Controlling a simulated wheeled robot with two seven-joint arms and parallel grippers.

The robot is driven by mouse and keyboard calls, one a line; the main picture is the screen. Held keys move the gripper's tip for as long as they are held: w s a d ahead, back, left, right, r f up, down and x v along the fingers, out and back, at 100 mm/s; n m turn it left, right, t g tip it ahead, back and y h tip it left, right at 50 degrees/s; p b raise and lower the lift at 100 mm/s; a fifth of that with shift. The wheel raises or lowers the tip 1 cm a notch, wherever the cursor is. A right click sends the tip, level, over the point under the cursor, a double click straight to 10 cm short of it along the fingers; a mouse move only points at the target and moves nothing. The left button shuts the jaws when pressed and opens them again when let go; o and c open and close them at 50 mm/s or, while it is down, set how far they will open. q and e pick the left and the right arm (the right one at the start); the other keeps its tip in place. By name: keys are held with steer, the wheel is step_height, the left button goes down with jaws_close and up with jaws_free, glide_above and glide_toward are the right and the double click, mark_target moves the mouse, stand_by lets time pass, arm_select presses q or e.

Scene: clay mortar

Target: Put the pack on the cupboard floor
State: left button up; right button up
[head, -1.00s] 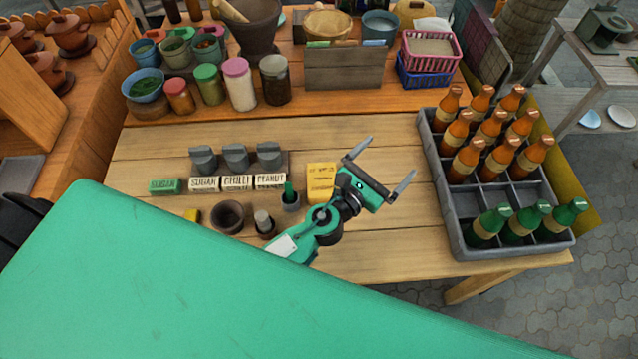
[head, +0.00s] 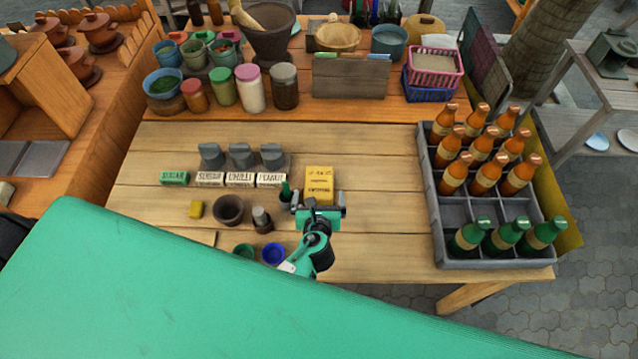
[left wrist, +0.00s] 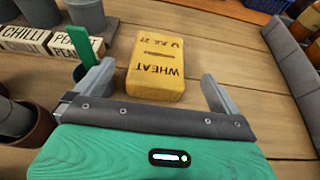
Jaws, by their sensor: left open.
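The pack is a yellow block (head: 319,182) lying on the wooden table, right of the PEANUT label block. In the left wrist view the pack (left wrist: 156,68) reads WHEAT, upside down. My left gripper (head: 318,205) is open just in front of the pack. In the left wrist view its fingers (left wrist: 158,90) stand apart, one on each side of the pack's near end, with gaps between. My right gripper is not in view. No cupboard floor can be made out for certain; an open wooden box-like unit (head: 62,88) stands at the left.
A grey crate (head: 440,232) of bottles stands at the table's right. Label blocks (head: 240,179), a brown bowl (head: 229,208), small cups and a green-topped pot are close on the left. Jars and baskets line the back. Bare table lies right of the pack.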

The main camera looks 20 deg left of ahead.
mark_target(319, 181)
arm_select(q)
steer(key=shift+p+x, duration=0.65)
steer(key=shift+x, duration=2.35)
steer(key=shift+s+f, duration=0.1)
steer(key=c, duration=1.2)
